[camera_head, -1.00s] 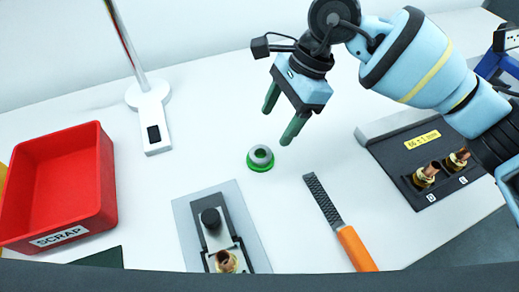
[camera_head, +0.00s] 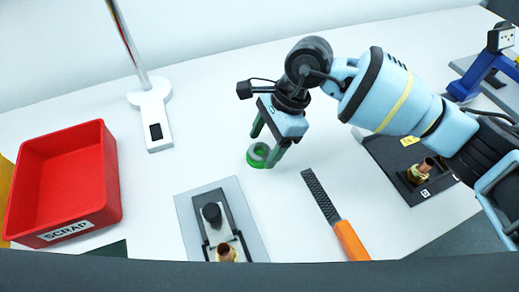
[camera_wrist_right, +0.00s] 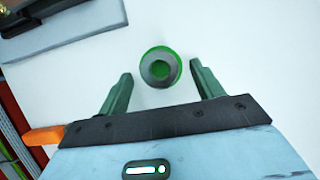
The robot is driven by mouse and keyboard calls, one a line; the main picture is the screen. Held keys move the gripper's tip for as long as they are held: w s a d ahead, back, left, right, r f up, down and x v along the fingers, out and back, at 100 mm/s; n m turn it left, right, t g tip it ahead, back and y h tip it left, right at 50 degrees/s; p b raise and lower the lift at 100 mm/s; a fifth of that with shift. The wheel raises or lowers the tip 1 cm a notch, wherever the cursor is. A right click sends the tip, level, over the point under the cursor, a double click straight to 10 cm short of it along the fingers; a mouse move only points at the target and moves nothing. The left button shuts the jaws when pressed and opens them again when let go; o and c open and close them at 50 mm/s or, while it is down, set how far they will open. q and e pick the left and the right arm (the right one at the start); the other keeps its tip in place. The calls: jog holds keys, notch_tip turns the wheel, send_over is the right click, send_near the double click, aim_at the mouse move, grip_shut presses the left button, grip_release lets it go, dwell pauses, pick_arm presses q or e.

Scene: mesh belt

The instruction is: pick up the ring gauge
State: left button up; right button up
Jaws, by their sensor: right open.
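The ring gauge (camera_head: 259,154) is a small grey ring on a green base, on the white table in the middle of the head view. It also shows in the right wrist view (camera_wrist_right: 158,68), just beyond the fingertips and between their lines. My right gripper (camera_head: 263,147) is open, its green fingers pointing down close over the ring gauge. One finger partly overlaps the ring in the head view; contact cannot be told. My left gripper is not in view.
A file with an orange handle (camera_head: 350,240) lies right of the ring gauge. A grey plate with a clamp fixture (camera_head: 250,221) lies in front. A red SCRAP bin (camera_head: 108,190) stands left, a lamp-like stand (camera_head: 153,115) behind. A dark block with brass fittings (camera_head: 388,160) is at right.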

jog(key=shift+a+f, duration=0.1)
jog(key=shift+f, duration=0.2)
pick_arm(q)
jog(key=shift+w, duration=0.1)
pick_arm(e)
jog(key=shift+c, duration=0.5)
jog(key=c, duration=1)
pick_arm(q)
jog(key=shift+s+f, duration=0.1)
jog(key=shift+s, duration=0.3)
pick_arm(e)
jog(key=shift+c, duration=0.4)
jog(key=shift+r, duration=0.1)
